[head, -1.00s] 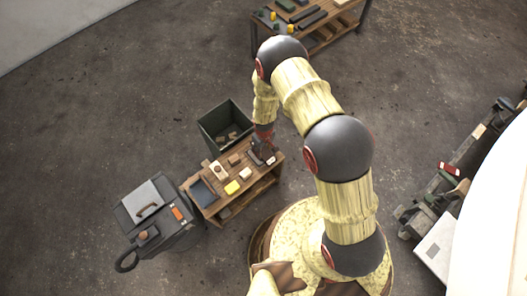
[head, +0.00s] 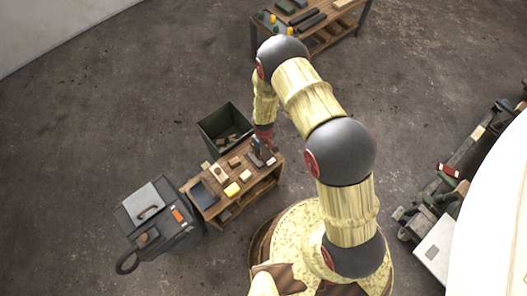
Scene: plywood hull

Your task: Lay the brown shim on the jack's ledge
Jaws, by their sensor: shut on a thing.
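My gripper (head: 264,142) is at the right end of a small wooden bench, low over its top. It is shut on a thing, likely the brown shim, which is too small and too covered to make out. A dark upright shape (head: 257,157), probably the jack, stands right under and beside my gripper. Its ledge cannot be made out, and I cannot tell whether the held piece touches it.
A grey case-like unit (head: 146,197) stands at left.

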